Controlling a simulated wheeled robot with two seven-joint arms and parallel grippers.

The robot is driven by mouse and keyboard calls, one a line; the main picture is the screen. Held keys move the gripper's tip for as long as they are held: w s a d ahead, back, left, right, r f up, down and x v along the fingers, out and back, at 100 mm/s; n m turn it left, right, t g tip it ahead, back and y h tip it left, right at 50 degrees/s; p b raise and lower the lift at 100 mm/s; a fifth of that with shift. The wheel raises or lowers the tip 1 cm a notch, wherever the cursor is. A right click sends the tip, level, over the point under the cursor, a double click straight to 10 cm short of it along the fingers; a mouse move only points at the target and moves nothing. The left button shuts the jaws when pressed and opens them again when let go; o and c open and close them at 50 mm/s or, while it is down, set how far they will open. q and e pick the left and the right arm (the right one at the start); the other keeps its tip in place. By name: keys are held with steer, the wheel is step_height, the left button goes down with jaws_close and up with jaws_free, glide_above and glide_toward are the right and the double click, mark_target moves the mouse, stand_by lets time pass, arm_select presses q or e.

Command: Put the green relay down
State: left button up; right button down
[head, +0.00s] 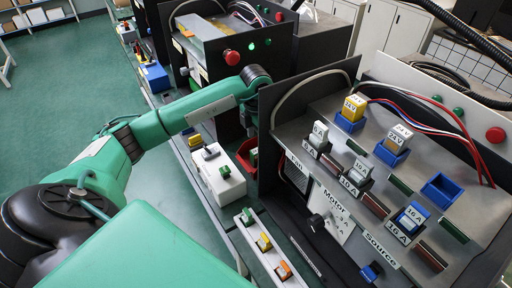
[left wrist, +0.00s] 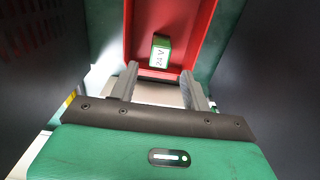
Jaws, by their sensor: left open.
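The green relay (left wrist: 161,45), with a white 24 V label, lies inside a red bin (left wrist: 190,18) in the left wrist view. My left gripper (left wrist: 159,74) is open, its two grey fingers reaching toward the bin. The relay appears between and beyond the fingertips, apart from both. My left gripper's fingers cannot be made out there. My right gripper is not in view.
A white block (head: 218,178) and a strip with several coloured parts (head: 262,245) lie near the bin. Dark side walls stand close around my left wrist.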

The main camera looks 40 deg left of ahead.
mark_target(256, 151)
arm_select(q)
step_height(256, 151, up, 6)
steer(key=shift+r+b, duration=0.15)
steer(key=shift+b, duration=0.15)
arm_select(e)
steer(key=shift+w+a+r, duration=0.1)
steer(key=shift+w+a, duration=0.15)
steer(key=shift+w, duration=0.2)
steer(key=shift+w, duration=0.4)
arm_select(q)
steer(key=shift+s, duration=0.1)
